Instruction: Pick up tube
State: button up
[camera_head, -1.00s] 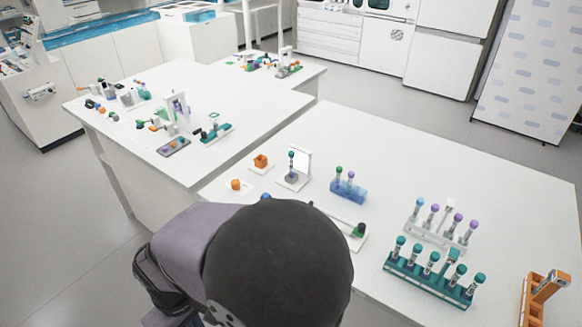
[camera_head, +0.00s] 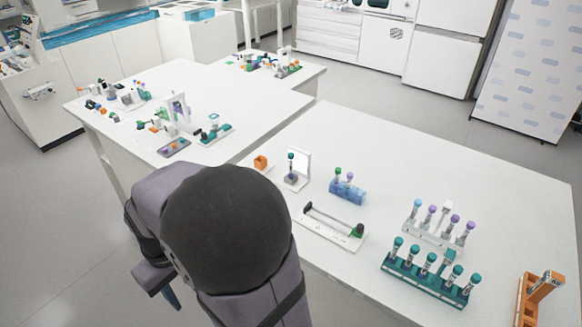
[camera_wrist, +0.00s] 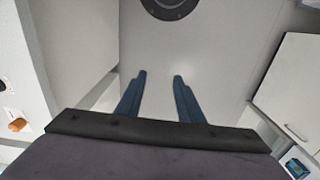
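My gripper shows in the wrist view (camera_wrist: 158,76) with two blue fingers apart and nothing between them. In the head view my arm's dark round joint hides most of it. Several teal-capped tubes (camera_head: 430,259) stand in a teal rack (camera_head: 420,284) at the front right. Tubes with blue and purple caps (camera_head: 454,219) stand in a pale rack (camera_head: 432,236) behind it. A blue rack (camera_head: 347,193) holds a green-capped and a purple-capped tube. A white track (camera_head: 318,236) with a green end piece (camera_head: 358,230) lies left of the teal rack. My gripper is away from all these.
A small stand with a white panel (camera_head: 299,165) holds a teal-topped tube. An orange block (camera_head: 261,162) is beside it. An orange rack (camera_head: 541,296) stands at the right front. Another table (camera_head: 260,105) at the left carries more lab items. The right table's back is clear.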

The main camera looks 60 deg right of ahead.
jog(key=w+d+r+p, duration=0.35)
jog(key=w+d, duration=0.35)
jog(key=d, duration=0.5)
jog(key=w+d+r+p, duration=0.2)
jog(key=w+d+r, duration=0.4)
jog(key=d, duration=0.6)
jog(key=m+t+p, duration=0.1)
jog(key=t+p, duration=0.1)
jog(key=p, duration=0.3)
send_over(291, 154)
jog(key=s, duration=0.1)
jog(key=shift+s+r, duration=0.15)
jog(key=shift+r, duration=0.25)
jog(key=shift+w+f, duration=0.25)
jog(key=shift+f, duration=0.85)
jog(key=shift+w+a+f+g+p, duration=0.1)
jog(key=shift+f+g+p, duration=0.3)
jog(key=shift+p, duration=0.45)
jog(key=shift+w+f+p, duration=0.2)
jog(key=shift+f+p, duration=0.35)
jog(key=shift+f, duration=0.5)
jog(key=shift+w+f+p, duration=0.15)
jog(key=shift+f+p, duration=0.4)
jog(key=shift+f, duration=0.5)
jog(key=c, duration=0.8)
